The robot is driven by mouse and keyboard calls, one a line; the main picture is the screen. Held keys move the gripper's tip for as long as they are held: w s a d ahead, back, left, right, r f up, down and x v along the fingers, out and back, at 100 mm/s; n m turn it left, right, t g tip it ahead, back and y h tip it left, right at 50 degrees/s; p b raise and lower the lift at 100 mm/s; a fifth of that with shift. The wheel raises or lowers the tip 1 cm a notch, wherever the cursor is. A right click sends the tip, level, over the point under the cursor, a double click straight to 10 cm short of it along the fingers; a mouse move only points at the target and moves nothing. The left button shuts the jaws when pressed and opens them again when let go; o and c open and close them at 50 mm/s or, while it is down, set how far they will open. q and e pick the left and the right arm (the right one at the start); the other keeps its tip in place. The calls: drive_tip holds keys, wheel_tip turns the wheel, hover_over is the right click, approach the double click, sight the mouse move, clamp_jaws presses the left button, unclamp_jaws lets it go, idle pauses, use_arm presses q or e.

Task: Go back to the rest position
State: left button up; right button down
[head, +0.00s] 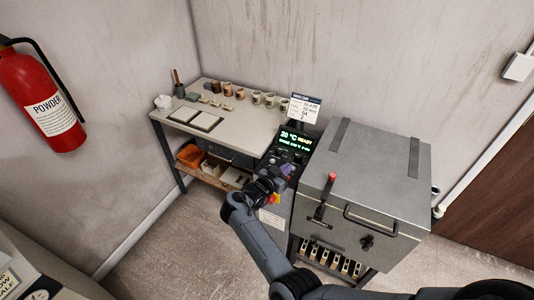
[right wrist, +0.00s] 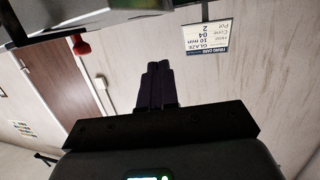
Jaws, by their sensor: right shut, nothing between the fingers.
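My right gripper (head: 285,171) is in front of the kiln's control panel (head: 290,146), whose green display reads 20 °C READY. The arm reaches up to it from the bottom right of the head view. In the right wrist view the gripper's dark fingers (right wrist: 157,84) are together with nothing between them. I cannot tell from these views whether the gripper touches the panel. My left gripper is not in view.
The grey kiln (head: 368,170) stands right of the panel, with a red-tipped lever (head: 331,178) and front handle. A worktable (head: 245,122) with cups and tiles stands left. A firing card (head: 305,109) rises behind the panel. A fire extinguisher (head: 38,97) hangs left.

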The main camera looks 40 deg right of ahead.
drive_tip(key=s+a+f+n+t+y, duration=0.35)
drive_tip(key=a+n+y, duration=0.25)
drive_tip(key=a, duration=0.2)
drive_tip(key=s+a+f+n+t+y, duration=0.35)
drive_tip(key=s+a+n+y, duration=0.2)
drive_tip(key=a, duration=0.25)
drive_tip(key=s+a+r+n+g+y, duration=0.1)
drive_tip(key=s+a+n+g+y, duration=0.2)
drive_tip(key=s+a, duration=0.55)
drive_tip(key=s+a+r+n+g+y, duration=0.2)
drive_tip(key=s+a+n, duration=0.25)
drive_tip(key=s, duration=0.65)
wheel_tip(320, 180, up, 29)
drive_tip(key=p, duration=2.9)
drive_tip(key=shift+w, duration=0.15)
